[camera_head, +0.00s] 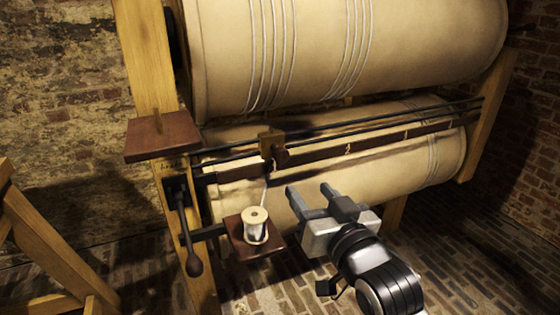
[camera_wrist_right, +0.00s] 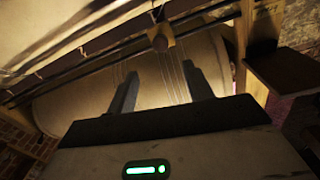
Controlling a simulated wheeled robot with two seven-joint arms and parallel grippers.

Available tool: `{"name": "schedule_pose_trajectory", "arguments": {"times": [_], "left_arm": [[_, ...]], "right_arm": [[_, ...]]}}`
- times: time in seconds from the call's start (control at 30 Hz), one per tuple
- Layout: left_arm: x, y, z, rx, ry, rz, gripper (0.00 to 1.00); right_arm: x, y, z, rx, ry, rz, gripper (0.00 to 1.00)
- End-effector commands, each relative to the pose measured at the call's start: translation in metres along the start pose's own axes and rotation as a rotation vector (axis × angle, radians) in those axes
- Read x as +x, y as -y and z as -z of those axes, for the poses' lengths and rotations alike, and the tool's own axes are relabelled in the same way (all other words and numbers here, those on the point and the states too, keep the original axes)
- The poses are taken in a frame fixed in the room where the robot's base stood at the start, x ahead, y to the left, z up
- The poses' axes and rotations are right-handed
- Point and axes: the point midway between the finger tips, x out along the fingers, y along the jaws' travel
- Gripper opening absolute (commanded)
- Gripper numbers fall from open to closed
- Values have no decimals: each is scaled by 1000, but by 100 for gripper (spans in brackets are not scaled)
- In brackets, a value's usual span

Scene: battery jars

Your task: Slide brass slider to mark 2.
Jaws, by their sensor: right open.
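The brass slider (camera_head: 272,146) sits on the dark rails near their left end, in front of the gap between the two big rollers. It also shows in the right wrist view (camera_wrist_right: 160,38), above and beyond my fingertips. My left gripper is not in view.
A white thread spool (camera_head: 255,226) stands on a small wooden shelf (camera_head: 240,246) left of my right gripper, with thread rising to the slider. A crank handle (camera_head: 188,240) hangs at the left post. A wooden ledge (camera_head: 162,135) juts out above. Brick floor lies open at right.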

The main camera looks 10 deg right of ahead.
Motion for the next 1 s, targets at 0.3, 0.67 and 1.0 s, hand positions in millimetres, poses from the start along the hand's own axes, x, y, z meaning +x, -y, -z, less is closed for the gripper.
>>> {"name": "schedule_pose_trajectory", "arguments": {"times": [0.3,0.67,1.0], "left_arm": [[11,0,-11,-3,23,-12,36],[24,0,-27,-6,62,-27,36],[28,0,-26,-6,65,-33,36]], "right_arm": [[64,0,0,0,-1,1,52],[132,0,0,0,-1,0,52],[149,0,1,0,1,0,52]]}}
